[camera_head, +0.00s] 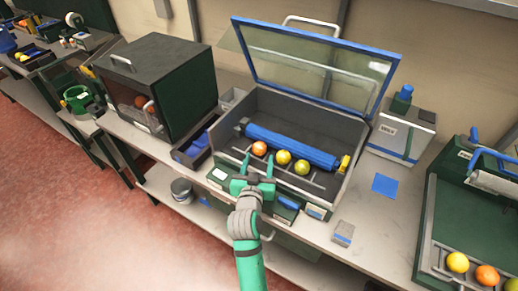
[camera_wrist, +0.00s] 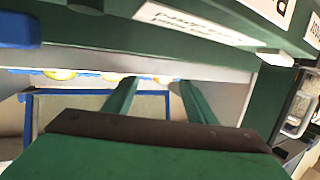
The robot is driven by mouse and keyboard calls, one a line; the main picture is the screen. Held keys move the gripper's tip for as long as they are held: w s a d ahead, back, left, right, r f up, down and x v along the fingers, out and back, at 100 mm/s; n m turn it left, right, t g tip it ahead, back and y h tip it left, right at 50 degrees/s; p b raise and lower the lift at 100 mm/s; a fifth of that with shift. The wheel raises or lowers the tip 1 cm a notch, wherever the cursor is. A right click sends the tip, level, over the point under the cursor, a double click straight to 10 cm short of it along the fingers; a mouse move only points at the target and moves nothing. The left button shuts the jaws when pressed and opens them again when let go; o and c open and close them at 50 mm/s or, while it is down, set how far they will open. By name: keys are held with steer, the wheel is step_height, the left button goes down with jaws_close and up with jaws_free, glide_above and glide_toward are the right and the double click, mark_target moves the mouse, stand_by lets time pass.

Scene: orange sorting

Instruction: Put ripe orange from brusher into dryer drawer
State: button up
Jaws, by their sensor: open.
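The brusher (camera_head: 335,195) stands open at the centre, with a blue roller (camera_head: 290,146) inside. In front of the roller lie an orange fruit (camera_head: 259,148), a yellow fruit (camera_head: 283,157) and a yellow-green fruit (camera_head: 302,167) in a row. My gripper (camera_head: 258,172) is open and empty at the brusher's front edge, just short of the orange fruit. A dark box (camera_head: 160,75) at left, with orange fruit behind its front, may be the dryer; I cannot make out its drawer clearly.
The brusher's raised clear lid (camera_head: 315,62) has a blue frame. A white box with a blue bottle (camera_head: 402,130) stands to the right. A green machine with fruit (camera_head: 470,225) is at far right. A small tray (camera_head: 190,152) lies between box and brusher.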

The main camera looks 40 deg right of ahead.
mark_target(259, 152)
steer(key=shift+w+a+x, duration=0.15)
steer(key=shift+x, duration=1.15)
steer(key=shift+w+a+x, duration=0.1)
steer(key=shift+w+x, duration=0.05)
steer(key=shift+x, duration=1.15)
steer(key=shift+r, duration=0.25)
steer(key=c, duration=0.9)
